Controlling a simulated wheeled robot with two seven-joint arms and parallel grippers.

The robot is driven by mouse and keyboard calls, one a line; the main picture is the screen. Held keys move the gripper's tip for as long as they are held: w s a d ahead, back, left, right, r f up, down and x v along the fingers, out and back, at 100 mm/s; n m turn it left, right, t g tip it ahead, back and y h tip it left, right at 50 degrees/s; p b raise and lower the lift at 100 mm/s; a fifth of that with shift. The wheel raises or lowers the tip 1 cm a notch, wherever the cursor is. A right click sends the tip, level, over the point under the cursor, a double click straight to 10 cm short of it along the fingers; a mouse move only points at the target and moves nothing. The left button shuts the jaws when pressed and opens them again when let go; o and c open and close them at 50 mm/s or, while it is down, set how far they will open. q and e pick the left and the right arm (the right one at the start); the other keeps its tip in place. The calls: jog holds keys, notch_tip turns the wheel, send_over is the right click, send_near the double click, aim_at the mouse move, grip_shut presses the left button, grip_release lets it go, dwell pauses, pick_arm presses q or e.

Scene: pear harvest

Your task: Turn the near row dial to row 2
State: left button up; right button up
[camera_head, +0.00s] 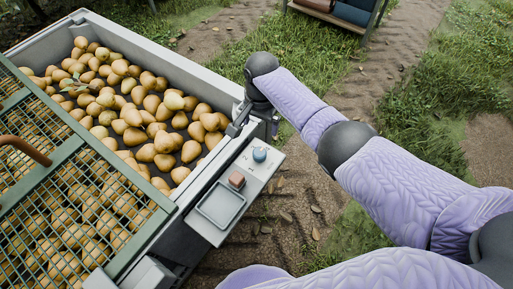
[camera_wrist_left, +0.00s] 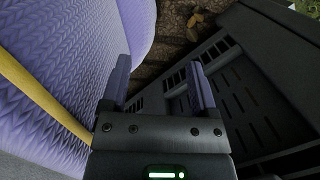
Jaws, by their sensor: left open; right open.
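A round blue-grey dial (camera_head: 260,154) stands on a light grey control panel (camera_head: 251,172) fixed to the near side of the pear bin. Which row the dial is set to is too small to read. My right gripper (camera_head: 238,128) is just left of and beyond the dial, by the bin's rim, apart from the dial; its fingers are small and dark here. My left gripper (camera_wrist_left: 158,85) shows only in the left wrist view, with its two purple-grey fingers spread and nothing between them.
The grey bin (camera_head: 165,40) is full of pears (camera_head: 133,135). A green mesh lid (camera_head: 80,200) covers its near-left part. A brown square knob (camera_head: 237,180) and a shallow tray (camera_head: 220,205) sit beside the dial. Black slotted walls (camera_wrist_left: 240,95) lie close to my left gripper.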

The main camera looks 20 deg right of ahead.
aim_at(260, 151)
notch_tip(260, 151, down, 13)
jog(key=b, duration=0.8)
jog(key=shift+s, duration=0.1)
jog(key=shift+f, duration=0.15)
pick_arm(q)
notch_tip(260, 151, down, 9)
jog(key=s, duration=0.2)
jog(key=shift+s+a+r+g, duration=0.15)
jog(key=shift+s+a+g, duration=0.15)
jog(key=shift+g, duration=0.1)
pick_arm(e)
jog(key=shift+c, duration=1.1)
jog(key=c, duration=1)
jog(key=shift+c, duration=0.3)
pick_arm(q)
jog(key=shift+s+r, duration=0.15)
jog(key=shift+s, duration=0.3)
